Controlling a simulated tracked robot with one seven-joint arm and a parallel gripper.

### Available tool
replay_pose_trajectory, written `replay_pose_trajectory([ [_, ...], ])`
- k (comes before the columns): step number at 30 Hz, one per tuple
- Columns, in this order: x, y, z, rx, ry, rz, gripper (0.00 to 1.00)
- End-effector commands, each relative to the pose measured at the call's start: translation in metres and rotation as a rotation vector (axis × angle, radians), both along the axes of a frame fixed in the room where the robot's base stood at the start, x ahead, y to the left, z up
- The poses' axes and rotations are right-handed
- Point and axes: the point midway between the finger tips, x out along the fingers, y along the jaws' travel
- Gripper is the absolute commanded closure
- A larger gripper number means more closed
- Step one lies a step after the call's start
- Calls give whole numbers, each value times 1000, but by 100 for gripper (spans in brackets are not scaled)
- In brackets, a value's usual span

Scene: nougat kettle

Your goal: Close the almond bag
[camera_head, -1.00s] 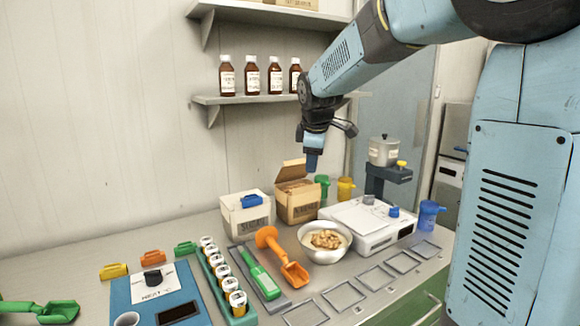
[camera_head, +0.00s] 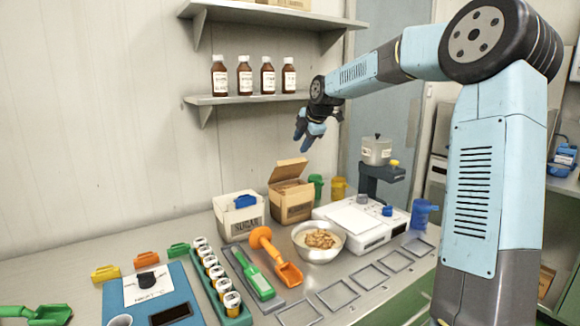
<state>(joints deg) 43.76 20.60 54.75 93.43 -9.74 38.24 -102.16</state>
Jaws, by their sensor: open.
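The brown almond bag (camera_head: 291,207), a box-like container with a dark label, stands on the counter against the wall. Its top flap (camera_head: 288,170) is raised and tilted up at the back, so the top is open. Brown contents show just under the opening. My gripper (camera_head: 303,143) is open and empty, in the air above the bag and clear of the flap. Its blue fingers point down.
A white sugar box (camera_head: 239,222) with a blue clip (camera_head: 245,201) stands left of the bag. In front are a bowl of nuts (camera_head: 319,242), an orange scoop (camera_head: 275,255) and a white scale (camera_head: 362,222). Green and yellow cups stand to the right. A bottle shelf (camera_head: 240,99) hangs above.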

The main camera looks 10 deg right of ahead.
Motion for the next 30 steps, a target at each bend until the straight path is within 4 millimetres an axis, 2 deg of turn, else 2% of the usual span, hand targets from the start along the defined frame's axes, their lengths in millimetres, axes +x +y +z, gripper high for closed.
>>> replay_pose_trajectory([
  [5, 10, 5, -16, 1, 3, 3, 56],
  [21, 61, 25, -88, 1, 3, 0, 56],
  [30, 75, 29, -106, 0, 0, -2, 56],
])
